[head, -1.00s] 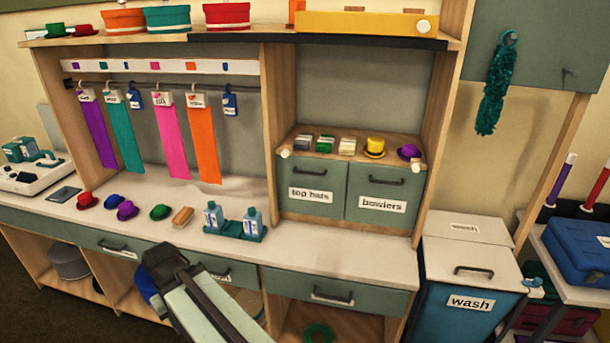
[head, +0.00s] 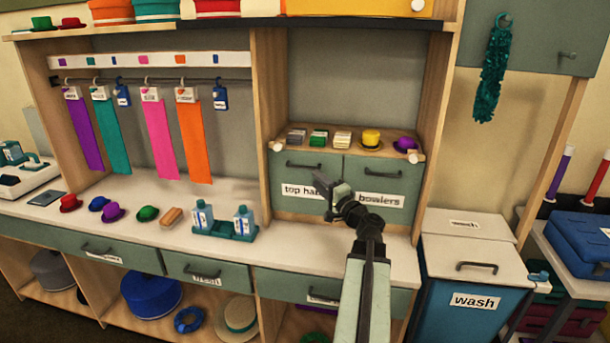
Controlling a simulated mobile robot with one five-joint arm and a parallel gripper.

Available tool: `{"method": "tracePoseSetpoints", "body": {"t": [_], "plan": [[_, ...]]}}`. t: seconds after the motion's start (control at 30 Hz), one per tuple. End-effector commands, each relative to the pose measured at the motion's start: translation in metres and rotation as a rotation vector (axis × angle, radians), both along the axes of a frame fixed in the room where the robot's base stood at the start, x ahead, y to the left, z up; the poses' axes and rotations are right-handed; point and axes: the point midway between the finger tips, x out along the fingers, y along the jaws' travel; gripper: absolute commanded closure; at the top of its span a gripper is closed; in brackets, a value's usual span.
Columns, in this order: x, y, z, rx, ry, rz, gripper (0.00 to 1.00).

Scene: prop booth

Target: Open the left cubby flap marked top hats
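The left cubby flap (head: 300,178) is a green-grey panel with a dark bar handle (head: 303,167) near its top and a white label that reads "top ha", its end hidden by my gripper. It looks closed. The right flap (head: 385,180), labelled "bowlers", is beside it and also looks closed. My gripper (head: 326,190) is in front of the lower right part of the top hats flap, below and right of its handle. I cannot tell whether it touches the panel. Its fingers are small and dark, and their opening is unclear.
A bottle caddy (head: 225,229) stands on the counter at left. A wash bin (head: 470,285) stands at right. The counter (head: 290,243) below the flaps is clear.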

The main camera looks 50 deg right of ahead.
Motion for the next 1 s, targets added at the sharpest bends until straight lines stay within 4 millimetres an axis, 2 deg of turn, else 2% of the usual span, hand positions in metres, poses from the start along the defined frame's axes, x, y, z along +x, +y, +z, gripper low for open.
{"method": "tracePoseSetpoints", "body": {"t": [0.13,0.27,0.5,0.6,0.87,1.0], "plan": [[0.004,0.0,0.001,0.0,0.0,0.002,0.67],[0.018,-0.003,0.003,0.0,0.001,0.004,0.67],[0.062,-0.013,0.01,0.0,0.001,0.008,0.67],[0.075,-0.015,0.011,0.0,0.001,0.006,0.67],[0.078,-0.014,0.01,0.0,0.001,0.006,0.67],[0.078,-0.014,0.01,0.0,0.002,0.007,1.0]]}}
